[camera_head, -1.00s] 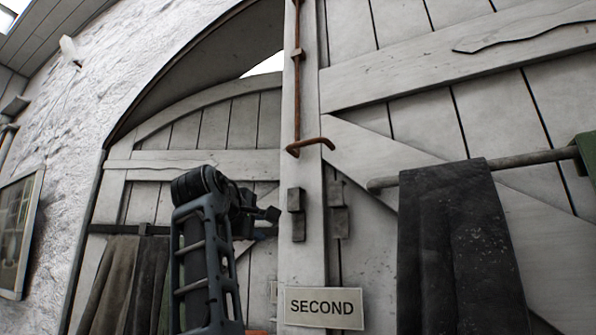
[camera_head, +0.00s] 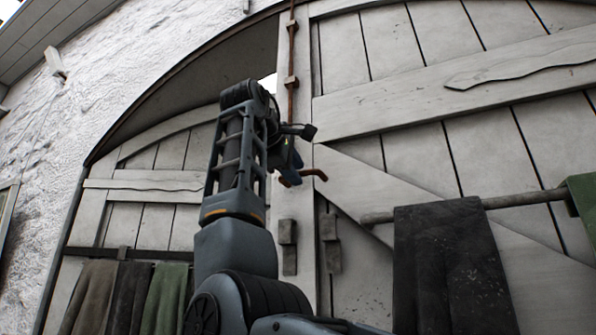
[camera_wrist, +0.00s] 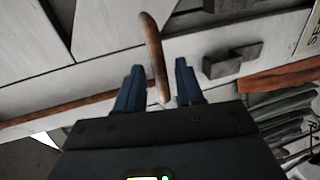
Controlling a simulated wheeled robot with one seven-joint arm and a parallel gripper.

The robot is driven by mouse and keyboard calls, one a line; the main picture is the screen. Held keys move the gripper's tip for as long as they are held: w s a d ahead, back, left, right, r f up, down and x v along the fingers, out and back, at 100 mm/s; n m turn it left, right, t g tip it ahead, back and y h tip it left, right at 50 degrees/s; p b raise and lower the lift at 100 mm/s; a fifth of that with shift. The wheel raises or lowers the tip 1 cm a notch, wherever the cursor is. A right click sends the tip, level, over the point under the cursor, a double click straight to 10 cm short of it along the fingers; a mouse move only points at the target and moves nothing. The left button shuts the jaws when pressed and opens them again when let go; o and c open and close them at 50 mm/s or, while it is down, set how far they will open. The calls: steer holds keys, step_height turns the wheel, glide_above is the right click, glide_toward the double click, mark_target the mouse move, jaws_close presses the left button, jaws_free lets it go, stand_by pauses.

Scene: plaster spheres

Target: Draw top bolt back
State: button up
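The top bolt is a rusty brown vertical rod (camera_head: 291,45) on the pale door's edge post. Its bent handle (camera_head: 316,174) sticks out to the right at the lower end. My gripper (camera_head: 290,160) is raised in front of the bolt's lower end and hides part of it. In the wrist view my gripper (camera_wrist: 158,84) has its two blue fingers apart, with the handle (camera_wrist: 153,50) lying between them. A gap shows on each side of the handle. The rod also shows in the wrist view (camera_wrist: 60,111), running left.
Small metal blocks (camera_head: 288,245) sit on the post below the handle. A rail (camera_head: 520,200) with a dark cloth (camera_head: 450,260) crosses the right door. More cloths (camera_head: 125,295) hang at the lower left. A sign (camera_wrist: 312,35) shows at the wrist view's right edge.

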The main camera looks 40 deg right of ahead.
steer(key=shift+x, duration=1.2)
jaws_close()
